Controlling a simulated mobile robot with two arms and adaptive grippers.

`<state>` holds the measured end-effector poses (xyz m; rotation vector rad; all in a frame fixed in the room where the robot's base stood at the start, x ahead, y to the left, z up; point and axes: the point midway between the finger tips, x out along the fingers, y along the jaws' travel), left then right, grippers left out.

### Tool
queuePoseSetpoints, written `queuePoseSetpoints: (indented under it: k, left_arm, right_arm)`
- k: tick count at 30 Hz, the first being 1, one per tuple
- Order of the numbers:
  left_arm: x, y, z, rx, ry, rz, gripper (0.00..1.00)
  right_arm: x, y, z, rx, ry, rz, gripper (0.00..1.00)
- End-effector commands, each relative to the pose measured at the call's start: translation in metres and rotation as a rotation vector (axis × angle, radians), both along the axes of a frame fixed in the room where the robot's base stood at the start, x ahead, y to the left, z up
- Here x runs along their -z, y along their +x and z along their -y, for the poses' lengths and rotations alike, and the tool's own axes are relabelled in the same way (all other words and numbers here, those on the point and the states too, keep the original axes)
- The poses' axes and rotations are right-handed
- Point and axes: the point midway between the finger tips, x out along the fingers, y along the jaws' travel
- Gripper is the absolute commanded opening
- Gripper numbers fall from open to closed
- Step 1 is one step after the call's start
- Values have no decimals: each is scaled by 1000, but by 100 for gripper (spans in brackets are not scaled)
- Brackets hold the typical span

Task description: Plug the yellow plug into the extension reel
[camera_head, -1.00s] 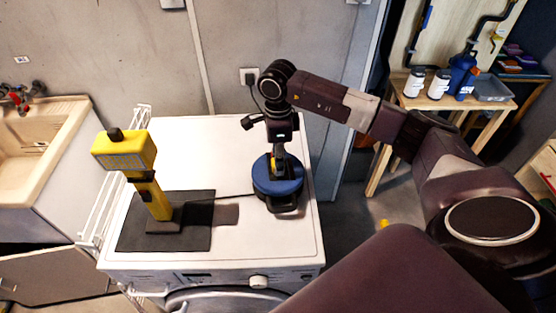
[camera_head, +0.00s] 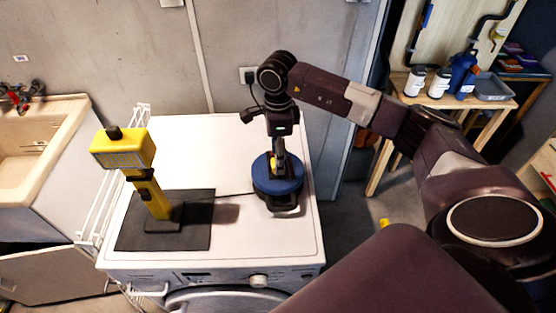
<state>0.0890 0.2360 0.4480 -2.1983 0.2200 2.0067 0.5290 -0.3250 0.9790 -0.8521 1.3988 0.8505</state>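The extension reel (camera_head: 290,186) is a round blue and black drum standing on the white washing machine. The yellow plug shows as a small yellow patch (camera_head: 274,163) at the top of the reel, partly covered by my gripper. I cannot tell how far it sits in a socket. My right gripper (camera_head: 280,163) points down right over the reel, with its fingertips close to the plug. Its fingers are too small to tell whether they are open or shut. A yellow work lamp (camera_head: 151,190) stands on a dark mat, and a black cable runs from it toward the reel. My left gripper is not in view.
The washing machine top (camera_head: 235,145) is clear behind and left of the reel. The dark mat (camera_head: 135,236) lies front left. A wall socket (camera_head: 247,76) is behind, with a sink (camera_head: 45,150) at left and a wooden shelf (camera_head: 455,102) with bottles at right.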

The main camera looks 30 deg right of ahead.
Motion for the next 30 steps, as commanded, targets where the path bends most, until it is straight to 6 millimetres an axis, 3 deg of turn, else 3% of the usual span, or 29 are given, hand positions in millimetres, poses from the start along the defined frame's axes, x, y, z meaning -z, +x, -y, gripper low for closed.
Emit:
queuePoseSetpoints:
  k: [6,13,18,30]
  left_arm:
    - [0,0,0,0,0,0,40]
    - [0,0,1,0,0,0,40]
    - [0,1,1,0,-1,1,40]
    - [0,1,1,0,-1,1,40]
  right_arm:
    - [-49,1,0,0,0,4,49]
    - [-88,0,-1,-1,1,2,49]
    - [-99,0,-1,-1,1,0,49]
    - [-99,0,-1,-1,1,-2,49]
